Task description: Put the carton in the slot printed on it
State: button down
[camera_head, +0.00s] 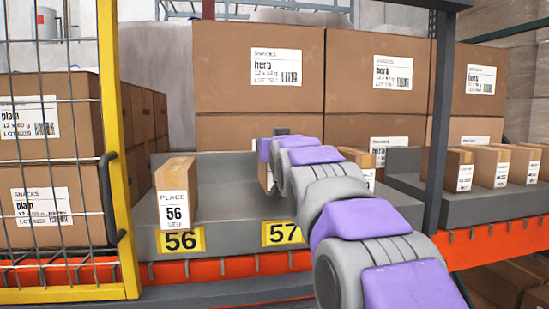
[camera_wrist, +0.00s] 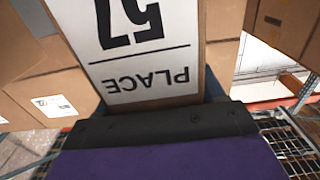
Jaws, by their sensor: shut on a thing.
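The carton (camera_wrist: 185,28) fills the middle of the wrist view, its white label upside down and reading PLACE 57. My gripper (camera_wrist: 160,115) is shut on it. In the head view, a sliver of the carton (camera_head: 264,178) shows left of my arm, above and behind the yellow 57 slot label (camera_head: 283,233). My arm hides the rest of it and most of the gripper (camera_head: 280,148). I cannot tell whether the carton touches the grey shelf (camera_head: 228,218).
A carton labelled 56 (camera_head: 175,195) stands behind the yellow 56 label (camera_head: 181,241). Another small carton (camera_head: 368,178) shows right of my arm, and several stand farther right (camera_head: 490,165). Large boxes (camera_head: 258,70) fill the back. A yellow mesh gate (camera_head: 117,150) stands at left, a grey post (camera_head: 439,120) at right.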

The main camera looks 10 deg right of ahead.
jog(key=shift+f, duration=1.55)
jog(key=shift+s, duration=0.1)
jog(key=shift+c, duration=0.7)
grip_release()
jog(key=s+b, duration=0.1)
jog(key=s, duration=1.1)
jog(key=shift+f, duration=0.1)
